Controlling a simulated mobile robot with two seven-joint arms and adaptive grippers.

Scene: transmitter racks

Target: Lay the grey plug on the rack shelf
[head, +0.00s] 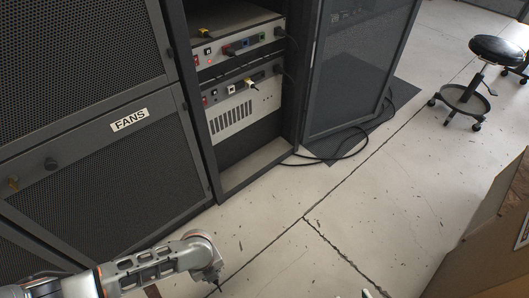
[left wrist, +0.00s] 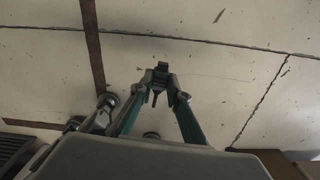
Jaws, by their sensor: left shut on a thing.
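My left gripper (left wrist: 160,82) is shut on a small dark plug (left wrist: 162,68) in the left wrist view; the fingers cover part of it, and its grey shade is hard to tell. In the head view my left arm comes in at the lower left, and the gripper points down over the bare floor, well in front of the rack and apart from it. The open rack (head: 298,85) stands at the top middle. A pale flat shelf surface (head: 255,166) lies at its bottom, below the equipment, and looks empty.
Rack units (head: 237,50) carry cables, small connectors and a lit red lamp. The open mesh door (head: 352,70) stands to the right, with black cables (head: 335,157) on the floor beside it. A stool (head: 466,100) and a cardboard box (head: 490,235) are at right. The middle floor is clear.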

